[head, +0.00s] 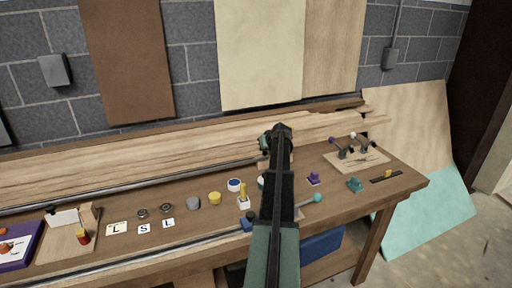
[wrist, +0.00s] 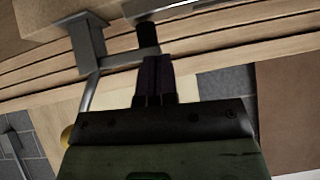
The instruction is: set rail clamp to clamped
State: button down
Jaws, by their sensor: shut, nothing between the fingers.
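My gripper (head: 280,130) is over the long planks at the back of the workbench in the head view, with my arm reaching up the middle of the picture. In the wrist view its dark fingers (wrist: 157,78) are together and hold nothing. Beside them is a grey metal bracket (wrist: 88,40) with a bent rod and a black cylinder (wrist: 147,36); I cannot tell whether the fingers touch it. I cannot tell for sure which part is the rail clamp. A blue block (head: 249,223) sits by the front rail, and a teal knob (head: 318,198) shows right of my arm.
Long planks (head: 120,172) lie along the back of the workbench (head: 400,186). A board with two small levers (head: 358,158) is at the right. Small cups, a white holder (head: 243,203), a purple piece (head: 314,179) and a teal piece (head: 355,184) stand on the top.

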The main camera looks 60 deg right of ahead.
jog(key=shift+f, duration=0.1)
dwell(0.6)
jog(key=w+r+p+v, duration=0.2)
jog(key=p+v, duration=0.9)
jog(key=v, duration=0.1)
jog(key=shift+s+r, duration=0.2)
jog(key=shift+r, duration=0.1)
jog(key=shift+d, duration=0.1)
